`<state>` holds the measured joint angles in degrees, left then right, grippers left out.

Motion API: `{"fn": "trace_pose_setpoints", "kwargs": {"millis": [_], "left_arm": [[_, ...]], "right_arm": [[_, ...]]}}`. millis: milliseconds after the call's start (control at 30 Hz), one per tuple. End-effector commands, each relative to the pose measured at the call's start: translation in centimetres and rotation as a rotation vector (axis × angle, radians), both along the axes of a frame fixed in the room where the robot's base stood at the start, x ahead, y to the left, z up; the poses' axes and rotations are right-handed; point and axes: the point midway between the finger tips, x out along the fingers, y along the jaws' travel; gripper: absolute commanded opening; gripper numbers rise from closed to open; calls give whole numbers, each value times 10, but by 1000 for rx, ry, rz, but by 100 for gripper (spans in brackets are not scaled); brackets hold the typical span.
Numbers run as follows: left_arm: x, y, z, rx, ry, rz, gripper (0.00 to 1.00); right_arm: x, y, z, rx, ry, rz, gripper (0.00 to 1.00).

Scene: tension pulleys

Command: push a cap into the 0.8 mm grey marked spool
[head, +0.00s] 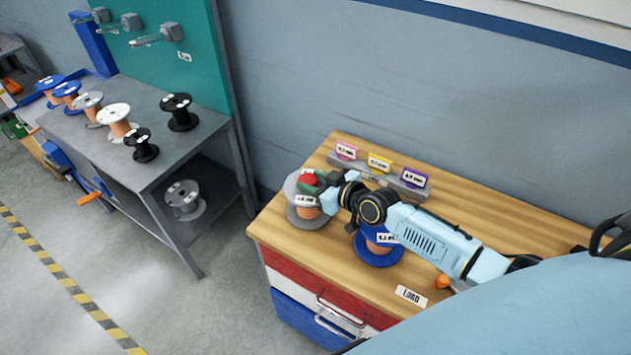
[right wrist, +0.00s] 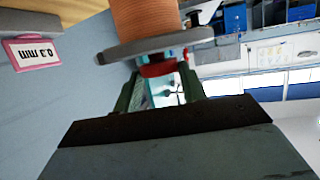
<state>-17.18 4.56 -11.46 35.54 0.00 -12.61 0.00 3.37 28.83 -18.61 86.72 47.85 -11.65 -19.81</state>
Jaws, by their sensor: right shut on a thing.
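A grey-flanged spool with copper wire (head: 309,221) stands on the wooden bench top; the print on its label is too small to read. It also shows in the right wrist view (right wrist: 150,18), upside down. My right gripper (head: 313,187) is at the spool's upper flange, shut on a red cap (head: 308,179). In the right wrist view the red cap (right wrist: 158,69) sits between the two fingers, at the centre of the flange. It appears to touch the flange; how deep it sits is hidden. My left gripper is not in view.
A blue spool (head: 378,256) stands just right, below my right arm. A rack with pink (head: 346,150), yellow (head: 380,162) and purple (head: 415,178) labels stands behind. A grey table (head: 180,150) at left holds several spools. The bench's front left is clear.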

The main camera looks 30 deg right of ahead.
Motion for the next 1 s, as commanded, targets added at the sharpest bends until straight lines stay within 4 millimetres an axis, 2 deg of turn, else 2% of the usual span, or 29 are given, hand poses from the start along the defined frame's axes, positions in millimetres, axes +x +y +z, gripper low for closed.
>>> {"fn": "trace_pose_setpoints", "kwargs": {"millis": [167, 500, 1000], "left_arm": [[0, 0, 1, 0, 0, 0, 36], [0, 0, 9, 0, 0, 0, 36], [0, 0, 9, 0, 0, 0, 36]], "right_arm": [[-2, -2, -3, -9, 10, 0, 20], [-2, -3, 2, -15, 16, 0, 20], [-1, -2, 4, -11, 12, 0, 20]]}}
